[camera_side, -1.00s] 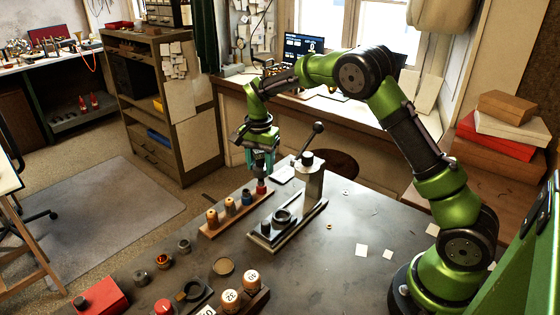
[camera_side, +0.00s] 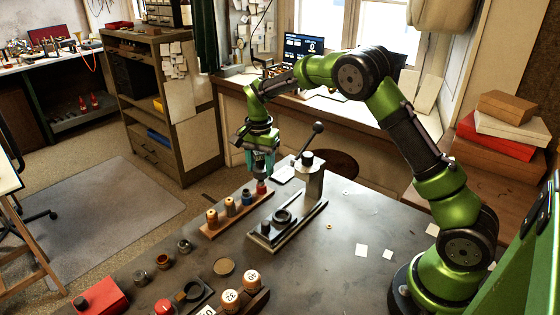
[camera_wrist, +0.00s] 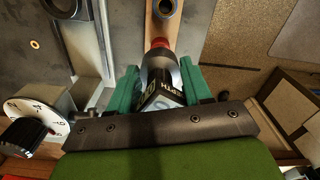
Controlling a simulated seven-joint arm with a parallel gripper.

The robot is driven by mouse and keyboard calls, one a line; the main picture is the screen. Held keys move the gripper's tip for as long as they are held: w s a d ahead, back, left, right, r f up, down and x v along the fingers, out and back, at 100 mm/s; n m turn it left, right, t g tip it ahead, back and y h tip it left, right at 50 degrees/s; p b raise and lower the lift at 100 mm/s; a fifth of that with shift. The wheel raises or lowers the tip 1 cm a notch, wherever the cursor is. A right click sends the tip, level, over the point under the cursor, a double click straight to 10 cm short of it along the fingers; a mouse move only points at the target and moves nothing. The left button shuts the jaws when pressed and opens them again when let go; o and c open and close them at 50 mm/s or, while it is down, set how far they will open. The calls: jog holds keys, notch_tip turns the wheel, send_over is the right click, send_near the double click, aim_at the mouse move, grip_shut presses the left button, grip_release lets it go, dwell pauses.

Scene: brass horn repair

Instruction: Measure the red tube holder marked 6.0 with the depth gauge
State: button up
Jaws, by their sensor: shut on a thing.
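My gripper (camera_side: 262,165) is shut on the depth gauge (camera_wrist: 160,86), a dark and silver body with a partly visible "DEPTH" label between the green fingers in the wrist view. The red tube holder (camera_side: 261,187) stands at the far right end of a wooden rack (camera_side: 222,225), directly below the gauge. It also shows in the wrist view (camera_wrist: 160,43) just beyond the gauge's end. The gauge seems to meet the top of the holder, but I cannot tell whether they touch. The 6.0 mark is not readable.
A blue holder (camera_side: 246,197) and orange-brown holders (camera_side: 212,217) share the rack. A lever press (camera_side: 308,180) stands close to the right of my gripper. Rings, a red box (camera_side: 100,296) and numbered wooden pieces (camera_side: 252,279) lie at the front. The table's right side is mostly clear.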

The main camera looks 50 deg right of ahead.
aim_at(260, 168)
jog(key=shift+f, duration=1.65)
jog(key=o, duration=1.6)
jog(key=shift+r, duration=3.5)
